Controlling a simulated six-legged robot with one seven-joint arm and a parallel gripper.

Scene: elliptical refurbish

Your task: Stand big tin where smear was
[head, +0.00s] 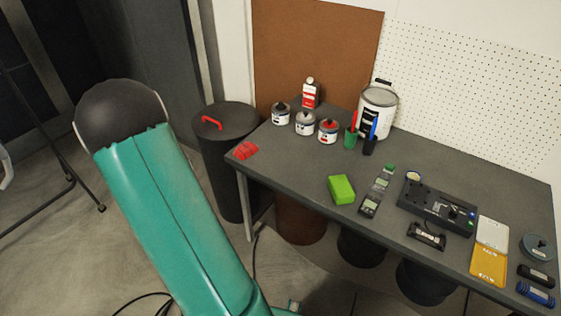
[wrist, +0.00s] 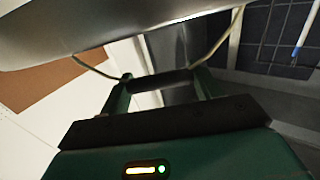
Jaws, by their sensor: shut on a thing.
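In the wrist view my gripper (wrist: 162,84) is shut on the dark grip of a wire handle. The wires run to a large, smooth, silvery tin (wrist: 90,25), cut off by the picture's top edge. In the head view my gripper is not visible. A big white tin (head: 369,124) with a grey lid and a raised handle stands upright at the back of the table (head: 300,165). No gripper shows at it, and I cannot tell how it relates to the held tin. No smear is clearly identifiable; a red, cloth-like patch (head: 246,150) lies at the left corner.
Small tins (head: 305,124), a red-and-white bottle (head: 311,94) and pen holders (head: 351,138) stand near the big white tin. A green block (head: 341,189) and devices (head: 436,206) lie to the right. A black bin (head: 225,150) stands left. The table's front-left is mostly bare.

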